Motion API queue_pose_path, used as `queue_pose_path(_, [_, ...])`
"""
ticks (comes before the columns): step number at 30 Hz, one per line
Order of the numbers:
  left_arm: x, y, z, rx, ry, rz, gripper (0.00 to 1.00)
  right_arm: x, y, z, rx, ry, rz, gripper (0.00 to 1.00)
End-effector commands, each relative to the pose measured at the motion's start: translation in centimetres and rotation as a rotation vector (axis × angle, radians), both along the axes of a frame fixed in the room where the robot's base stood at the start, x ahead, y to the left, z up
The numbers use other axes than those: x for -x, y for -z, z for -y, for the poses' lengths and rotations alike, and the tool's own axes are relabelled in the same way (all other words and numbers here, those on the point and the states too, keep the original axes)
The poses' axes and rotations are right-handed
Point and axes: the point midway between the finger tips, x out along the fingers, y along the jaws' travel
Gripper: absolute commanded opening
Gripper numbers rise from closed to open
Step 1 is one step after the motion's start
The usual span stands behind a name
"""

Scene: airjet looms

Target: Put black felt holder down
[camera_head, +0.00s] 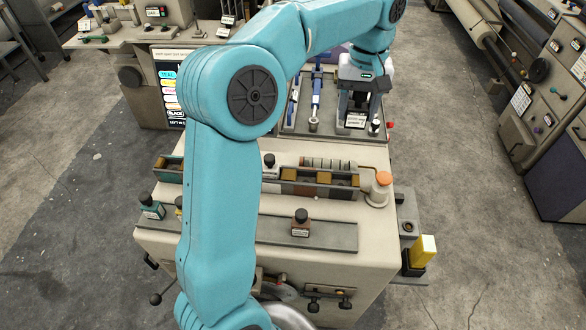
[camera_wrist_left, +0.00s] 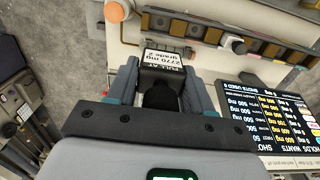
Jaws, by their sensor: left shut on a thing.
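My left gripper (camera_head: 360,95) is shut on the black felt holder (camera_head: 355,121), at the dark rear tray of the bench. In the left wrist view the black holder (camera_wrist_left: 161,70) sits between the two fingers of the left gripper (camera_wrist_left: 162,85). Its white label reads "2770 mg grade 2". I cannot tell whether its underside touches the tray. My right gripper is not in view.
A dark tray (camera_head: 290,124) with blue tools lies left of the gripper. A yellow block (camera_head: 424,250) is at the right edge.

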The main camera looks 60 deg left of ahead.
Motion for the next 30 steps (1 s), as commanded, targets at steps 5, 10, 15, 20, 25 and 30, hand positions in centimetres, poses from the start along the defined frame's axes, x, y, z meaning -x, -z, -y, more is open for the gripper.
queue_pose_path(5, [0.1,2.1,0.0,0.000,0.002,-0.004,0.17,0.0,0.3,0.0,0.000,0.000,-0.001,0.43])
queue_pose_path(10, [0.0,7.0,0.1,0.001,0.004,-0.006,0.17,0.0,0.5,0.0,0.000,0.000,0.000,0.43])
queue_pose_path(15, [-0.1,11.8,0.1,0.001,0.003,-0.005,0.17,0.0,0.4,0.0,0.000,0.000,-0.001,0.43])
queue_pose_path(20, [-0.3,14.8,0.1,0.001,0.004,-0.002,0.17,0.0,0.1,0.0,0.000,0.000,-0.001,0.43])
queue_pose_path(25, [-0.5,16.4,0.1,0.001,0.003,-0.001,0.17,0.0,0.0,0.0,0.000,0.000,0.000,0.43])
queue_pose_path(30, [-0.4,19.2,0.0,0.000,0.004,-0.003,0.17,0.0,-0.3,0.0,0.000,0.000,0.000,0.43])
